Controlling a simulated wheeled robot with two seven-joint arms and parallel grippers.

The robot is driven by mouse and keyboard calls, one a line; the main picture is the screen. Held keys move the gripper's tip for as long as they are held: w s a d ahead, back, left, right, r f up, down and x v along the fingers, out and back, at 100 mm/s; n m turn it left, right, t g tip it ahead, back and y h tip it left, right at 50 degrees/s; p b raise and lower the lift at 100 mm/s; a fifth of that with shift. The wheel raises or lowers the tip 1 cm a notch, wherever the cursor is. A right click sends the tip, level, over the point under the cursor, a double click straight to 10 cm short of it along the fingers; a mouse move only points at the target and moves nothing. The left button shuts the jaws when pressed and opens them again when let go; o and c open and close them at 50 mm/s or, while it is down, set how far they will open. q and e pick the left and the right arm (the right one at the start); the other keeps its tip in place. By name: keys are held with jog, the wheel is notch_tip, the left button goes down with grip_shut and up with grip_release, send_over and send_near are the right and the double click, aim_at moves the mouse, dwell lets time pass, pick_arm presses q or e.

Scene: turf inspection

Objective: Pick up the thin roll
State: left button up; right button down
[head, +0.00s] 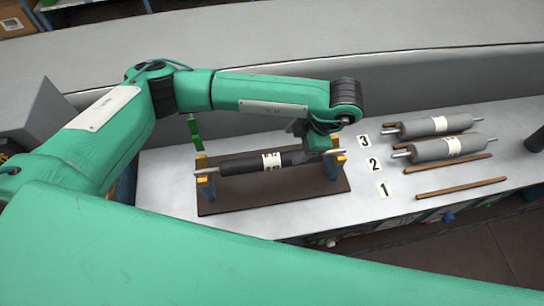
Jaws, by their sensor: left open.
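The thin roll (240,166) is dark with a white label and metal end shafts. It lies across two yellow-topped supports (202,162) on a brown base plate (270,194). My left gripper (310,150) hangs down from the arm at the roll's right part, right of the label. It is open; the arm hides part of it, and I cannot tell if it touches the roll. My right gripper is not in view.
Two thicker grey rolls (422,127) (438,150) lie on the right, near number cards 3 (364,141) and 2 (374,165). A green upright piece (195,132) is behind the base plate. A grey wall backs the bench.

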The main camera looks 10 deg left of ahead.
aim_at(273, 158)
pick_arm(q)
jog(key=p+x, duration=0.1)
jog(key=x, duration=0.7)
jog(key=shift+a+f+p, duration=0.1)
jog(key=shift+a+p, duration=0.05)
jog(key=shift+p, duration=0.35)
jog(key=p+x, duration=0.2)
jog(key=x, duration=0.1)
jog(key=shift+w+a+f+p, duration=0.15)
jog(key=shift+w+a+p, duration=0.05)
jog(key=shift+a+p, duration=0.25)
jog(key=shift+a+f, duration=0.2)
jog(key=shift+f, duration=0.35)
jog(key=shift+c, duration=1.3)
jog(key=c, duration=1.1)
jog(key=shift+w, duration=0.1)
jog(key=shift+c, duration=0.6)
